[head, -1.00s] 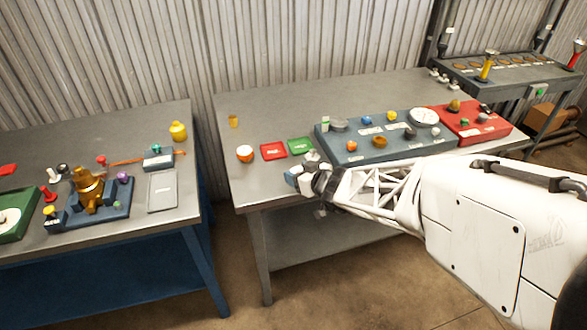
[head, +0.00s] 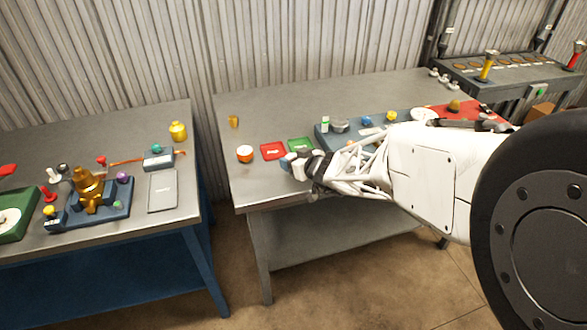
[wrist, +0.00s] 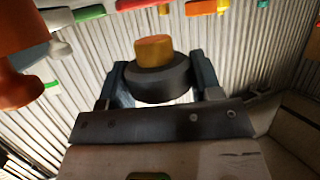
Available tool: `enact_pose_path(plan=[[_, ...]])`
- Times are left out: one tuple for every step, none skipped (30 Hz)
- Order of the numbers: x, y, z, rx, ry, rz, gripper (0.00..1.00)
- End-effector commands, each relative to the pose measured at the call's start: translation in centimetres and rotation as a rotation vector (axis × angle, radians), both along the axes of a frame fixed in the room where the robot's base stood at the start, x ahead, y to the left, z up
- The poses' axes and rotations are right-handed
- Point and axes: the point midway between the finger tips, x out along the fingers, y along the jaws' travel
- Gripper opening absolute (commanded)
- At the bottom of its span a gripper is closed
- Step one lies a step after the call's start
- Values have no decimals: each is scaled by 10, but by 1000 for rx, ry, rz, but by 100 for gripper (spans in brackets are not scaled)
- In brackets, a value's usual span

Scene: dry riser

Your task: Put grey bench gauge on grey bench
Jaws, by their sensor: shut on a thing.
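My gripper (wrist: 152,85) is shut on a dark grey round thing (wrist: 150,88) with an orange-yellow cylinder (wrist: 153,50) at its far side. I cannot tell for sure that this is the grey bench gauge. In the head view my gripper (head: 293,164) is over the front left part of the grey bench (head: 255,180), by the green and red cards. The held thing is not clear there. A white round dial (head: 423,116) lies on the blue board, partly behind my arm.
A red card (head: 273,151), a green card (head: 301,145) and an orange-white cup (head: 245,153) are near my gripper. The blue board (head: 325,137) holds several small parts. A blue-legged bench (head: 185,215) stands left across a gap. The grey bench's back left is mostly clear.

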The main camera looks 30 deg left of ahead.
Motion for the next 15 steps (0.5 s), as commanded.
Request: enact_pose_path(plan=[[0,0,1,1,0,0,28],[0,0,1,1,0,0,28],[0,0,1,1,0,0,28],[0,0,1,1,0,0,28],[0,0,0,1,0,0,28],[0,0,0,1,0,0,28],[0,0,0,0,0,0,28],[0,0,-1,0,0,0,28],[0,0,-2,0,0,0,28],[0,0,-4,0,0,0,28],[0,0,-6,0,2,1,28],[0,0,-10,0,2,1,28],[0,0,-13,-1,3,0,28],[0,0,-16,-1,3,0,28],[0,0,-21,-1,2,1,28]])
